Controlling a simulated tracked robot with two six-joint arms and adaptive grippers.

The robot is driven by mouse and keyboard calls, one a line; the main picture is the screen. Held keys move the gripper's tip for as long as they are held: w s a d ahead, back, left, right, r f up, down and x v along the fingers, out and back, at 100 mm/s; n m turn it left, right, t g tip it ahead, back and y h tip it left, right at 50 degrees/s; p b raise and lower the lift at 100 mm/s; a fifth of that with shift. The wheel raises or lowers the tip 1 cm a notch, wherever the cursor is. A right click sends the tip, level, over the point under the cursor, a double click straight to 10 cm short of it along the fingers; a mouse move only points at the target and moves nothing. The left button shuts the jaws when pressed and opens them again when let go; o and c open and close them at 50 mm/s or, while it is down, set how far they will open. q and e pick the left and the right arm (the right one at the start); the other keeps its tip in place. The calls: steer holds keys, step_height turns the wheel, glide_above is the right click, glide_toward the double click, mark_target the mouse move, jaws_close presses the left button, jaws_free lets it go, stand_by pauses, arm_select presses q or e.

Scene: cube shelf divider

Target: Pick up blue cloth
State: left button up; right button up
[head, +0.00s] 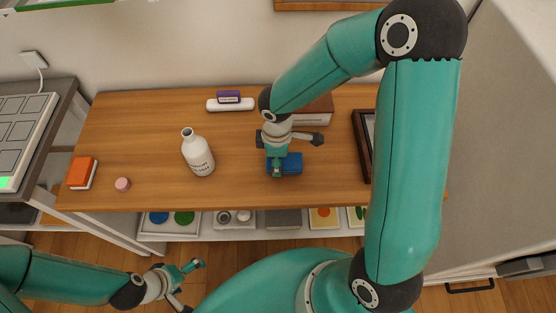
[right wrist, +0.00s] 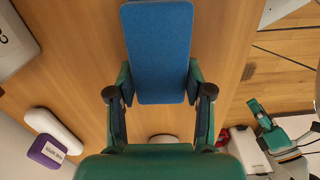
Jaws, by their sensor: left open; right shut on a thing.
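The blue cloth (head: 292,163) looks like a flat rectangular pad over the middle right of the wooden top (head: 140,140). My right gripper (head: 278,165) comes down onto it from above and is shut on it. In the right wrist view the cloth (right wrist: 158,50) sits between the two fingers of the right gripper (right wrist: 160,90). I cannot tell whether the cloth touches the wood or is slightly raised. My left gripper (head: 188,283) is open and empty, low in front of the wooden top's front edge.
A white bottle (head: 198,157) stands left of the cloth. A purple block (head: 229,97) and a white bar (head: 231,106) are at the back. An orange block (head: 81,172) and a pink cylinder (head: 122,184) are at left. A dark frame (head: 361,148) stands right.

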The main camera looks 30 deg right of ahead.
step_height(320, 180, up, 19)
steer(key=shift+p, duration=0.45)
steer(key=shift+f, duration=0.1)
